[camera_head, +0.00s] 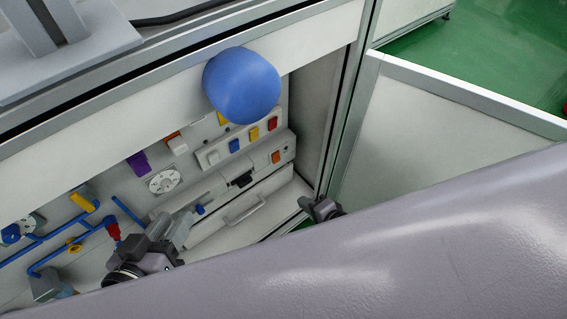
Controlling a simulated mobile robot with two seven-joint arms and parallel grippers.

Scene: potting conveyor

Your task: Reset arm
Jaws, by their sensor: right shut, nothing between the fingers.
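My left gripper (170,236) is dark grey and shows at the lower left, in front of the panel with the coloured switches. Its finger gap is too small and partly covered to read, and I see no object clearly held in it. My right gripper (312,205) is a small dark shape by the cabinet's right post. It is shut and empty. A large grey link of my own arm crosses the lower right and hides much of what lies behind it.
A blue rounded knob (242,85) is at the cabinet's upper front edge. The control panel holds a white dial (164,180), coloured switches, blue pipes (48,236) and a drawer handle (244,209). An open cabinet door (440,125) stands at right, with green floor (480,45) beyond.

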